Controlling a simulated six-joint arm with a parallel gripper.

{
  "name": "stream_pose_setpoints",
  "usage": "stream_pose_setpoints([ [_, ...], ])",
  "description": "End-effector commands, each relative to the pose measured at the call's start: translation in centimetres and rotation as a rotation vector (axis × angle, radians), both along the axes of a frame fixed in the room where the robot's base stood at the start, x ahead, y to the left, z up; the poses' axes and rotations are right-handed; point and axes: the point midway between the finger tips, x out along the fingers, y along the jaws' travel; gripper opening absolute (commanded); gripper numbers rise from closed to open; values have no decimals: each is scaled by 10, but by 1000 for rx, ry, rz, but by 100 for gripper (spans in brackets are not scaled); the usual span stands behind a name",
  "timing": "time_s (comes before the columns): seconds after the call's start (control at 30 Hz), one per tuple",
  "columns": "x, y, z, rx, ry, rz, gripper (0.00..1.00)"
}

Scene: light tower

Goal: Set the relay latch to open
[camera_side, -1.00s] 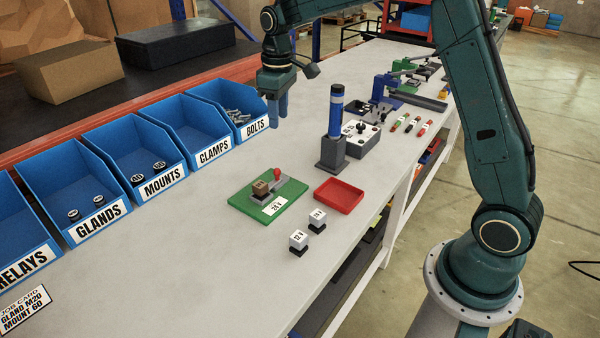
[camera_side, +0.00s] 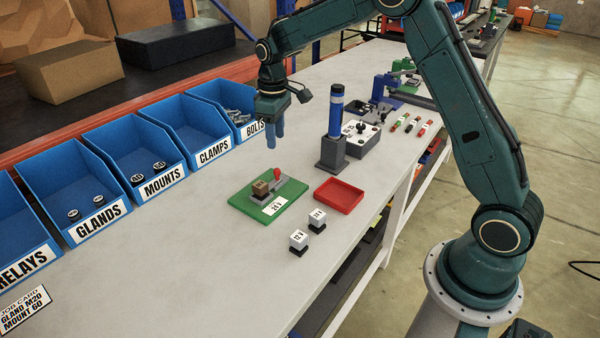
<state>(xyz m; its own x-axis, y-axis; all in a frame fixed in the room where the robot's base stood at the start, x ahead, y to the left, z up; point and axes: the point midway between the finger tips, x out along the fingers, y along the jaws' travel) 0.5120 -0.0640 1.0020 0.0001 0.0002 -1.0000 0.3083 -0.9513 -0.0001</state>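A green board (camera_side: 245,203) lies on the bench and carries a grey socket with a brown relay block (camera_side: 260,188) and a red-tipped latch lever (camera_side: 277,174). The lever stands up at the right end of the socket; its exact setting is too small to tell. A white label on the board reads 24 V or similar. My gripper (camera_side: 275,140) points down above the bench, behind the board and near the bolts bin. Its blue fingers appear close together with nothing visible between them; the gap is not clear from this side.
A blue-topped post (camera_side: 334,130) stands right of my gripper. A red tray (camera_side: 339,195) and two white-topped relays (camera_side: 299,240) (camera_side: 317,219) sit near the board. Blue bins (camera_side: 133,150) line the back edge. A grey box with knobs (camera_side: 361,138) stands beyond the post.

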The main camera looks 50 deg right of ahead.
Motion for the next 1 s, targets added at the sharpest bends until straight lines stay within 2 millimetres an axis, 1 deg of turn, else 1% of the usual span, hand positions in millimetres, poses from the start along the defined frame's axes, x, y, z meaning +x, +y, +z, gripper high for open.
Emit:
stream_pose_setpoints([
  [0.03, -1, 0, -9, 1, 3, 0, 39],
  [0.3, -1, 0, -51, 1, 3, 0, 39],
  [0.53, -1, 0, -81, 1, 3, 0, 39],
  [0.73, -1, 0, -95, 1, 3, 0, 39],
  [1.0, 0, 0, -98, 1, 0, 0, 39],
])
